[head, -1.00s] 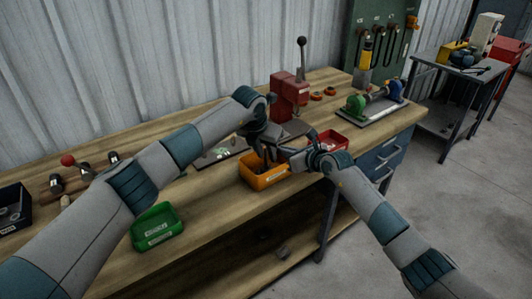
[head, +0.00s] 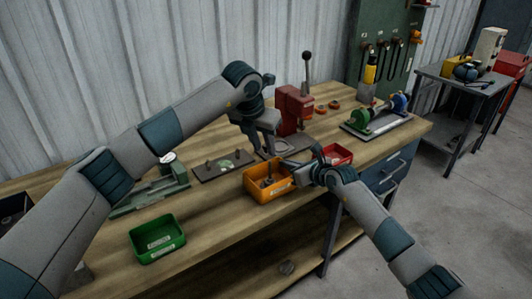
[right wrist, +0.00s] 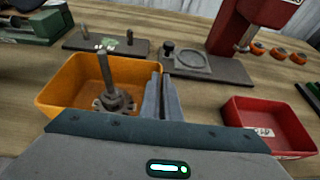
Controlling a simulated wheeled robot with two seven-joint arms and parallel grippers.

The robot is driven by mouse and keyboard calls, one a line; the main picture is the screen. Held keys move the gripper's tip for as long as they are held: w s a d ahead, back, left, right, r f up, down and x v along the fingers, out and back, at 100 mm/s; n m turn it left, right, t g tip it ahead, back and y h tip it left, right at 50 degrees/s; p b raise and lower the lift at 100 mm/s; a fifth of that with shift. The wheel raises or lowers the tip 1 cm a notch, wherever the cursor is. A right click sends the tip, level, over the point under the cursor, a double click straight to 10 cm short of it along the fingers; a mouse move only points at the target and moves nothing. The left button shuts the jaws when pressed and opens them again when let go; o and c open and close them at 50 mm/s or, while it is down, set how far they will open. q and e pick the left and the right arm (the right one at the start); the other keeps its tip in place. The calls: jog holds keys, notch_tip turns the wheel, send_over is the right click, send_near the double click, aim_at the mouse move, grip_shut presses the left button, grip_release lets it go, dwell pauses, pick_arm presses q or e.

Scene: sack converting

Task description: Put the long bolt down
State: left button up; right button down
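A long grey bolt (right wrist: 104,70) stands nearly upright in the orange bin (right wrist: 68,80), among other grey metal parts. In the head view the orange bin (head: 270,194) is at the front edge of the bench, and the bolt is small there. My right gripper (head: 290,163) is at the bin's right side; in the right wrist view its fingers (right wrist: 164,82) are together with nothing visible between them, apart from the bolt. My left gripper (head: 266,148) is above the bench behind the orange bin, its fingers parted and nothing seen in them.
A red bin (right wrist: 270,124) is right of the orange bin. A green bin (head: 157,240) is at the front left. A red press (head: 293,108) and a dark plate with pegs (head: 222,168) stand behind. A green vice-like fixture (head: 155,190) is on the left.

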pick_arm(q)
jog(key=shift+s+r, duration=0.15)
jog(key=shift+r, duration=0.25)
pick_arm(e)
jog(key=c, duration=1.9)
grip_release()
jog(key=shift+v, duration=6)
pick_arm(q)
jog(key=shift+s+f, duration=0.1)
pick_arm(e)
jog(key=shift+s+d+f, duration=0.15)
jog(key=shift+f, duration=0.05)
